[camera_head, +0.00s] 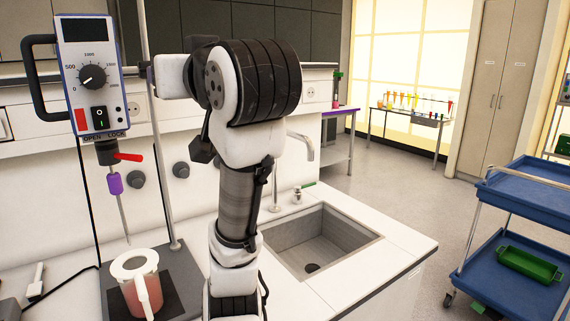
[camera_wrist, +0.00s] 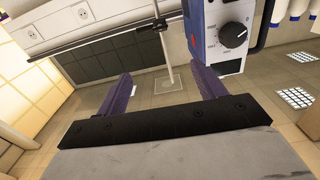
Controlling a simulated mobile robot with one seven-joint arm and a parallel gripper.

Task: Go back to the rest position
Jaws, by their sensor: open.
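My gripper (camera_wrist: 160,92) shows in the wrist view with its two purple fingers wide apart and nothing between them. In the head view my arm stands upright in front of the sink, and the gripper's fingers are hidden from sight. In the wrist view, the stirrer's control box (camera_wrist: 222,38) is close to the right finger; I cannot tell whether there is a gap. The same control box (camera_head: 92,76) hangs at the upper left in the head view, to the left of my arm.
A jug of reddish liquid (camera_head: 141,284) stands on a dark plate beneath the stirrer. A vertical stand rod (camera_head: 157,150) rises close to my arm. The sink (camera_head: 318,242) lies to the right. A blue cart (camera_head: 520,205) stands at the far right. Open floor (camera_head: 400,185) lies beyond the bench.

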